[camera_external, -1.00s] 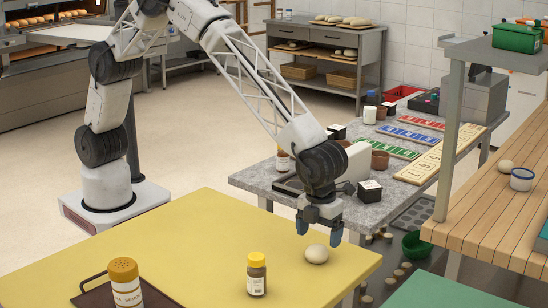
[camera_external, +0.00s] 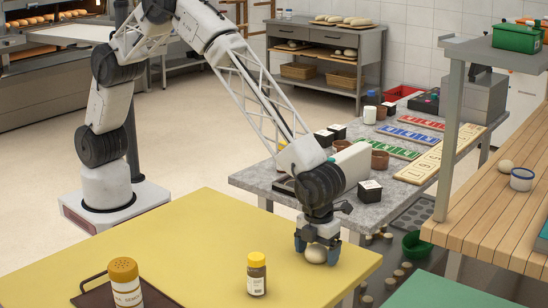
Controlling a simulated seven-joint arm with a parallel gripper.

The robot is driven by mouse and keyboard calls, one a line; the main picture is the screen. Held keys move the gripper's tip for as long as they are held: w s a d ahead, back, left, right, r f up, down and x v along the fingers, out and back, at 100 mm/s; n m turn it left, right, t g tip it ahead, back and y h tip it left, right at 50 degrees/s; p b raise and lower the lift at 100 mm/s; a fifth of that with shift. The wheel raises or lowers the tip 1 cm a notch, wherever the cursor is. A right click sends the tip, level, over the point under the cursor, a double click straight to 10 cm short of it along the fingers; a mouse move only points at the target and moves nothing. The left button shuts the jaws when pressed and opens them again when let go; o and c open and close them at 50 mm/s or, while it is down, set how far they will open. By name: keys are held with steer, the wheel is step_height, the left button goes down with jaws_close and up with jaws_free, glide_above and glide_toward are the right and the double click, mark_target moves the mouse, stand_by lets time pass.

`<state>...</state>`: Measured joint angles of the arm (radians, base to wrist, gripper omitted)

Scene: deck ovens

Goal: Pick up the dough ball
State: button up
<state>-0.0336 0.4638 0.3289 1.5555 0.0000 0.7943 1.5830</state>
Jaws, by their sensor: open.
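The pale round dough ball (camera_external: 316,254) sits on the yellow table (camera_external: 215,240) near its right side. My gripper (camera_external: 317,255) is low over it, fingers pointing down. One blue-grey finger shows on each side of the ball, and the gripper's body hides the ball's top. The jaws are open around the ball; I cannot tell whether a finger touches it. Another pale round ball (camera_external: 506,164) lies on the wooden counter at the right.
A jar with a yellow lid (camera_external: 256,274) stands left of my gripper. A larger shaker (camera_external: 126,283) stands on a dark tray (camera_external: 92,297) at the front left. The grey stone counter (camera_external: 250,180) behind holds boxes and colored racks. The yellow table's middle is clear.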

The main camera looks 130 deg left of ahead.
mark_target(317, 246)
stand_by(0.5)
steer(key=c, duration=1)
steer(key=shift+r, duration=0.1)
steer(key=shift+c, duration=0.2)
steer(key=shift+r, duration=0.45)
step_height(317, 246, up, 3)
steer(key=shift+s+f, duration=0.1)
steer(key=shift+f, duration=0.1)
steer(key=s, duration=0.5)
steer(key=s+r, duration=0.1)
steer(key=s, duration=0.9)
steer(key=shift+s+d+r, duration=0.15)
steer(key=shift+s+d, duration=0.1)
steer(key=shift+s, duration=0.15)
